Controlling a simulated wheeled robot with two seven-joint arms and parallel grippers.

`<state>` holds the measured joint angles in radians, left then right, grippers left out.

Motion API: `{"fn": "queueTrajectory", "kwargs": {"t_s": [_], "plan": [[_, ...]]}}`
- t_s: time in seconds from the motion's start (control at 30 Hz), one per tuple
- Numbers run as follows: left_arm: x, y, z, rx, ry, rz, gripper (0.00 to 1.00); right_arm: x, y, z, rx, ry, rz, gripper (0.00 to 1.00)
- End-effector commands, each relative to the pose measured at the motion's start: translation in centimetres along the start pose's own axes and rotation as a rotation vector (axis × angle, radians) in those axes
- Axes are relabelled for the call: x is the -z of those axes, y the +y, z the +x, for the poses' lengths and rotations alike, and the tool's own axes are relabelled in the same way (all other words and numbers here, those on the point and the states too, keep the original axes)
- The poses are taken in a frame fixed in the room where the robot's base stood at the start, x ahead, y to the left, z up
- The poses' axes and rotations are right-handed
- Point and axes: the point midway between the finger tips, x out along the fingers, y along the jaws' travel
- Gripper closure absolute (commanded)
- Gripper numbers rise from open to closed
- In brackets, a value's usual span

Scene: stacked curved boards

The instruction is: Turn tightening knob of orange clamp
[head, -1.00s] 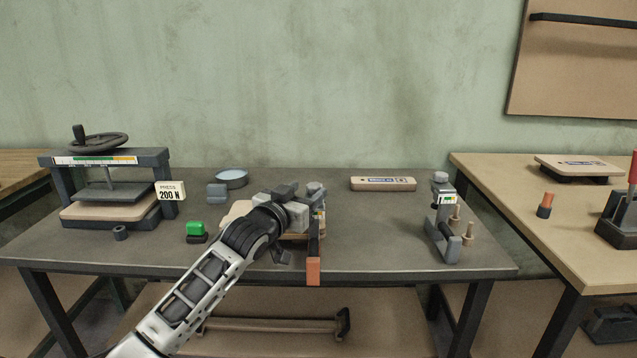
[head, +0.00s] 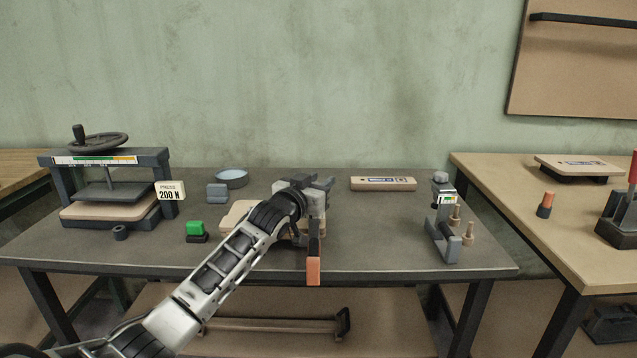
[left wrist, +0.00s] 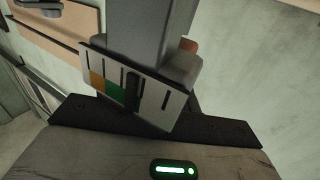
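The orange clamp (head: 313,268) stands at the front edge of the middle table, its orange lower part hanging in front of the edge. My left gripper (head: 324,184) is over the clamp's top in the head view and hides the knob there. Whether its fingers touch the knob or are closed on it cannot be told. In the left wrist view a grey clamp part (left wrist: 160,40) stands close, with a white scale plate (left wrist: 135,92) carrying orange and green bands and a dark pointer. My right gripper is not in view.
A pale board (head: 238,215) lies partly behind my arm. A second clamp (head: 443,225) stands at the right, with wooden pegs beside it. A press (head: 108,190), a green-topped block (head: 195,230) and a blue dish (head: 231,177) are at the left. A labelled wooden bar (head: 383,184) lies behind.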

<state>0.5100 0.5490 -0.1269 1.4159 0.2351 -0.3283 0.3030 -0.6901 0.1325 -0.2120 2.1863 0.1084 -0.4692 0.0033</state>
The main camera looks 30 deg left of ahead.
Motion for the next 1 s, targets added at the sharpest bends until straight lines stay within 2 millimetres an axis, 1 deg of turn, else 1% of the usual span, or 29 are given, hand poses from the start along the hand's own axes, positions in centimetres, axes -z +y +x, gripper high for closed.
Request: {"fn": "queueTrajectory", "kwargs": {"t_s": [0.27, 0.37, 0.57, 0.77, 0.83, 0.93, 0.97, 1.0], "plan": [[-0.1, 0.1, 0.0, 0.029, -0.001, -0.004, 0.91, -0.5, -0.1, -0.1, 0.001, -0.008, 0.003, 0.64], [-0.2, 0.1, 0.0, 0.067, -0.001, -0.008, 0.91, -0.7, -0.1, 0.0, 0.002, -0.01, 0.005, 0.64], [-0.4, -0.1, 0.0, 0.199, -0.001, -0.019, 0.91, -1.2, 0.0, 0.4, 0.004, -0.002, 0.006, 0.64], [-0.9, -0.3, -0.1, 0.38, 0.0, -0.028, 0.91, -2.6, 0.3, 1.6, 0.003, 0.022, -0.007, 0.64], [-1.1, -0.5, -0.1, 0.446, 0.001, -0.03, 0.91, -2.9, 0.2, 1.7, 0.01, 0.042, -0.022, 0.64], [-1.2, -0.7, -0.2, 0.536, 0.002, -0.031, 0.91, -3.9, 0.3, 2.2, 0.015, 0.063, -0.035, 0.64], [-1.3, -0.7, -0.2, 0.562, 0.001, -0.03, 0.91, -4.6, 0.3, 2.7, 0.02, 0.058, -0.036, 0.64], [-1.3, -0.8, -0.2, 0.598, 0.001, -0.03, 0.91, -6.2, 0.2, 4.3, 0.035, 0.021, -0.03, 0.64]]}}
